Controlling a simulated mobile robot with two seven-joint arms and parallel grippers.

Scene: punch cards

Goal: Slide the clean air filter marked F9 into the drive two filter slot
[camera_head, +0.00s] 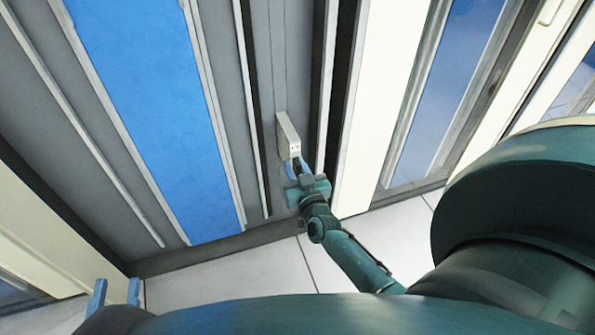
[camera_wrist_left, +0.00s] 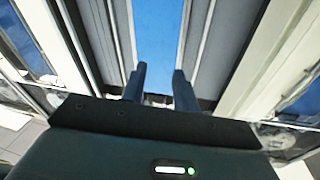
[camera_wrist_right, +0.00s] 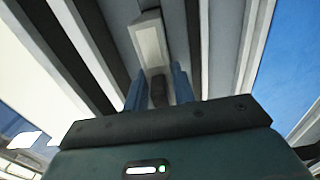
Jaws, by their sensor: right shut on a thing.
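A small off-white block (camera_head: 288,135), likely the air filter, stands against a grey panel strip of the cabinet; no F9 mark is legible. My right gripper (camera_head: 294,168) is shut on a dark handle-like part (camera_wrist_right: 158,91) at its near end. The block also shows beyond the fingers in the right wrist view (camera_wrist_right: 150,42). Whether it touches the panel or is inside an opening, I cannot tell. I cannot make out which part is the drive two slot. My left gripper (camera_head: 116,292) is open and empty at the lower left; it also shows in the left wrist view (camera_wrist_left: 159,86).
Dark upright grooves (camera_head: 326,90) and pale ribs flank the grey strip. A wide blue panel (camera_head: 160,100) lies to its left and a white panel (camera_head: 372,100) to its right. Pale floor tiles (camera_head: 240,272) are clear below the cabinet.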

